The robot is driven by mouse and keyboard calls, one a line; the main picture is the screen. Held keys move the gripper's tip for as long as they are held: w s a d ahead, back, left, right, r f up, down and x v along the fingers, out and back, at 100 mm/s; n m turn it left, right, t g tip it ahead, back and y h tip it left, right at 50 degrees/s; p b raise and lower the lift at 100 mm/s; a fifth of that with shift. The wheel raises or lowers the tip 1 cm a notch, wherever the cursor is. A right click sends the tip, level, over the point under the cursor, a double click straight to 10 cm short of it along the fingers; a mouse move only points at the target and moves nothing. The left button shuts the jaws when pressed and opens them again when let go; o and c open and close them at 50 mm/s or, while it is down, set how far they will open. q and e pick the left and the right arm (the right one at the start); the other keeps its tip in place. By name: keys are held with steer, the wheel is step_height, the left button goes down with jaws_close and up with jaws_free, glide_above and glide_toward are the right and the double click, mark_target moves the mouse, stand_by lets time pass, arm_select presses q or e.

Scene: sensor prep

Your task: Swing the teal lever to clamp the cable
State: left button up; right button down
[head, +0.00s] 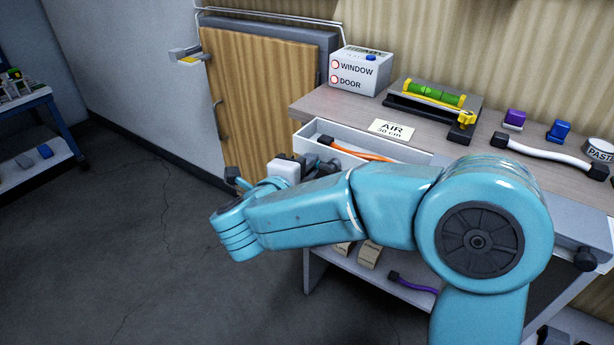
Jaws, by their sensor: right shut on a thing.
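My right arm reaches in from the lower right. Its gripper (284,172) is at the front left of an open white drawer (306,132), partly hidden by my own forearm. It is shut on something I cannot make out. An orange cable (362,153) with a dark end lies in the drawer, beside the gripper. A white cable (545,150) with black ends lies on the bench top, and a purple cable (417,286) lies on the shelf below. I see no teal lever; which cable the task means is unclear. My left gripper is not in view.
On the bench (330,103) stand a WINDOW/DOOR box (360,72), a yellow-green fixture (432,95), an AIR card (391,130), purple (514,119) and blue (559,130) blocks and a PASTE tin (600,149). A wooden door (255,95) is behind.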

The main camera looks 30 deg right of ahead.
steer(key=shift+r+m+b, duration=0.2)
steer(key=shift+m+b, duration=0.2)
steer(key=shift+m, duration=0.2)
steer(key=c, duration=1.1)
jaws_free()
arm_select(q)
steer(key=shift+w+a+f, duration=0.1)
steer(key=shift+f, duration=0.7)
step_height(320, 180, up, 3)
steer(key=p, duration=0.3)
arm_select(e)
steer(key=v, duration=1.6)
steer(key=shift+s+a, duration=0.1)
steer(key=shift+s, duration=0.2)
steer(key=shift+f, duration=0.1)
